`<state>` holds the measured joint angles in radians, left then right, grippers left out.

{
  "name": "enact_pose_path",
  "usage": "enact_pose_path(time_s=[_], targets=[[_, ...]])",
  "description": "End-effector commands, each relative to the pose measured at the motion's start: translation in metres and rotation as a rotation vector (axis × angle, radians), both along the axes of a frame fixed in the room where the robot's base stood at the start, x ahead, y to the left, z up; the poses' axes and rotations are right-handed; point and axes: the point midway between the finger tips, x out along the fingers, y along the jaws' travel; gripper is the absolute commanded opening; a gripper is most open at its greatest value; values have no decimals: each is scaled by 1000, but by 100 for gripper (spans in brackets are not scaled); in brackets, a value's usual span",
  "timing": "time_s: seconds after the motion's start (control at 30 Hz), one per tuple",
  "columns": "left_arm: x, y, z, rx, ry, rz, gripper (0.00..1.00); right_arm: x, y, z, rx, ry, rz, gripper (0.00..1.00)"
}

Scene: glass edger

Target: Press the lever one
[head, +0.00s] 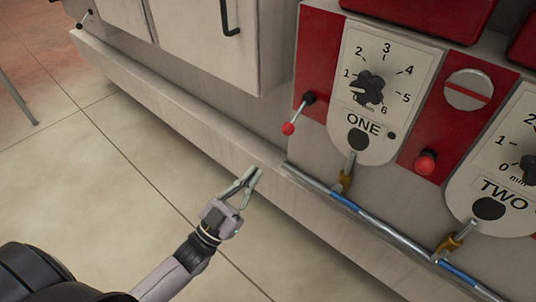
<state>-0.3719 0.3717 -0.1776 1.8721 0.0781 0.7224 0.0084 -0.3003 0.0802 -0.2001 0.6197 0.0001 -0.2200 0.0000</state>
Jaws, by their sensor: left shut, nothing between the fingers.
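The machine panel carries a dial plate marked ONE (352,78). Left of it, on a red strip, a short lever (299,114) with a red ball tip points down and left from its black pivot. My left gripper (253,177) is shut and empty, below and left of this lever and clearly apart from it. It is in front of the machine's lower ledge. My right gripper is not in view.
A second red ball knob (425,163) sits between plate ONE and the plate marked TWO (504,187). Pipes with brass valves (345,181) run below the plates. A pale cabinet door with a black handle (230,18) is upper left. The tiled floor (90,165) is open at left.

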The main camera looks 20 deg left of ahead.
Motion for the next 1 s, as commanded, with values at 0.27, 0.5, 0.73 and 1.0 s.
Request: enact_pose_path(time_s=[0.27,0.5,0.73,1.0], targets=[[-19,9,-11,0,-4,0,0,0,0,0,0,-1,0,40],[-19,9,-11,0,-6,0,0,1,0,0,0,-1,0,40],[-19,8,-10,0,-6,0,0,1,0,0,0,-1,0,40],[-1,17,-74,39,177,55,0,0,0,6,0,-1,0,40]])
